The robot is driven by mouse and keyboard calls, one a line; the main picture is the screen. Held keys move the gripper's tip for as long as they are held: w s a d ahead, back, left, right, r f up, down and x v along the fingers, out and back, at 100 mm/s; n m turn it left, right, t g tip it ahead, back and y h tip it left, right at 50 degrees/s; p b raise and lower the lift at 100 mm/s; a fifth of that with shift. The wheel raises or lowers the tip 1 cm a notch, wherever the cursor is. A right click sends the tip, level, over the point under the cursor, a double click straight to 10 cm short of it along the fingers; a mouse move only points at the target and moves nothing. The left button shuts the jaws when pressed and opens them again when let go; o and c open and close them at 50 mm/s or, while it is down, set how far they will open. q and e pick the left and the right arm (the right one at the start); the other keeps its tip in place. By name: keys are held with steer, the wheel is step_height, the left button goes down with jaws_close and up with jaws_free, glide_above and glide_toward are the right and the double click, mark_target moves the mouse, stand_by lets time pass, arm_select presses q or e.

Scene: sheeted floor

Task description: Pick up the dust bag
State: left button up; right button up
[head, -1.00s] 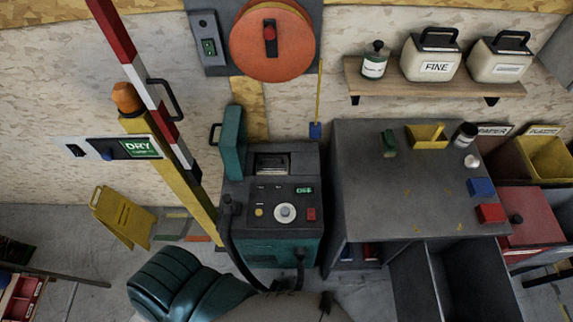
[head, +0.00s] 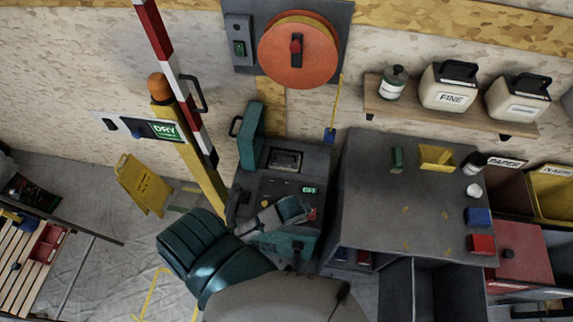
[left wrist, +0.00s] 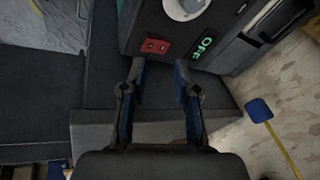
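I cannot pick out a dust bag with certainty in either view. The teal and dark machine (head: 283,160) stands against the wall in the head view, with a green OFF display and a red button on its panel. In the head view my left arm reaches over this panel and hides part of it; its fingertips are not distinct there. In the left wrist view my left gripper (left wrist: 159,70) has its two blue-padded fingers apart with nothing between them. The red button (left wrist: 154,46) and the OFF display (left wrist: 203,45) show just beyond the fingertips. My right gripper is not in view.
A grey workbench (head: 370,195) with small items stands right of the machine. A red bin (head: 515,262) stands farther right. A red-white barrier pole (head: 165,55) and yellow floor sign (head: 144,185) are left. A pallet (head: 25,270) lies far left. Sheeted floor (head: 100,205) is partly clear.

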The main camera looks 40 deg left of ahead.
arm_select(q)
steer(key=w+a+m+y, duration=0.2)
steer(key=w+a+m, duration=0.1)
steer(key=w+a, duration=0.25)
steer(key=m+y, duration=0.3)
glide_toward(284, 155)
steer(key=x, duration=0.5)
steer(key=shift+a+f+b, duration=0.1)
steer(key=shift+f+b, duration=0.05)
steer(key=shift+b, duration=0.15)
steer(key=shift+w+a+f, duration=0.15)
steer(key=shift+a+f, duration=0.3)
steer(key=shift+f, duration=0.1)
steer(key=shift+w+a+f, duration=0.2)
steer(key=shift+w+f, duration=0.3)
steer(key=shift+f, duration=0.3)
steer(key=shift+w+a+f, duration=0.2)
steer(key=shift+w+f, duration=0.25)
steer(key=shift+f, duration=0.35)
steer(key=shift+c, duration=0.2)
steer(key=shift+s+a+f, duration=0.1)
steer(key=shift+a, duration=0.25)
jaws_close()
